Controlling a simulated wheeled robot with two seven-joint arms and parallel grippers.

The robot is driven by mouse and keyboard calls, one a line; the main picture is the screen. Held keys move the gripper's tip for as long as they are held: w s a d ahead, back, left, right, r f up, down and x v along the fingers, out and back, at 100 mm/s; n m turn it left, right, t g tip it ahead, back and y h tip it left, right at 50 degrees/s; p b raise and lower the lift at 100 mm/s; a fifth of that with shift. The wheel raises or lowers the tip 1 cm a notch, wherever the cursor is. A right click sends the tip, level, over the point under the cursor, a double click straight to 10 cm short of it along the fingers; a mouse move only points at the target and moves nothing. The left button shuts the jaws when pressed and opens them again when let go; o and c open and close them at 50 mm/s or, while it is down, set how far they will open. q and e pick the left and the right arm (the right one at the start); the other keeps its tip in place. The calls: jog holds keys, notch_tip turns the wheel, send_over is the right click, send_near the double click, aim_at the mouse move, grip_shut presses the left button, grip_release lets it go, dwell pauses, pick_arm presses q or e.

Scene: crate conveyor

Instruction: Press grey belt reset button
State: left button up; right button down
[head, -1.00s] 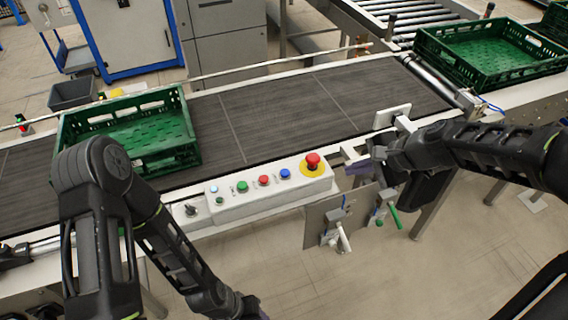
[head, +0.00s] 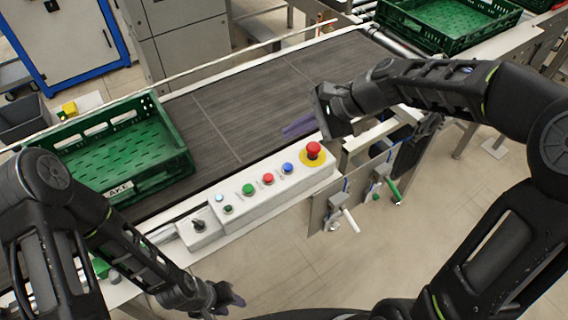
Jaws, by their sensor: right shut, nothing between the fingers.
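The white control panel (head: 240,213) on the near edge of the belt carries a small pale button (head: 219,198), a small dark green button (head: 228,209), a green button (head: 249,189), a red button (head: 268,179), a blue button (head: 288,168) and a red mushroom button (head: 313,150) on a yellow disc. I cannot make out a clearly grey one. My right gripper (head: 297,127) is shut and empty, over the belt just behind the mushroom button, with purple fingers pointing left. My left gripper (head: 235,298) hangs low in front of the panel, its fingers barely showing.
A green crate (head: 178,160) sits at the left on the dark belt (head: 255,105). Another green crate (head: 430,40) stands at the far right. A black rotary switch (head: 199,226) is left of the panel. Handles on brackets (head: 347,217) hang below the belt edge.

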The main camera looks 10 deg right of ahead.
aim_at(292, 167)
notch_tip(292, 167, down, 9)
jog(key=b, duration=0.7)
jog(key=shift+w+a+r, duration=0.1)
jog(key=shift+a, duration=0.05)
dwell(1.8)
jog(key=shift+f+b, duration=0.45)
jog(key=shift+b, duration=0.05)
jog(key=shift+f+b, duration=0.4)
jog(key=shift+f, duration=0.05)
dwell(0.5)
jog(key=shift+r, duration=0.1)
jog(key=shift+r+p, duration=0.8)
jog(key=shift+r+p, duration=2.15)
jog(key=shift+r, duration=0.35)
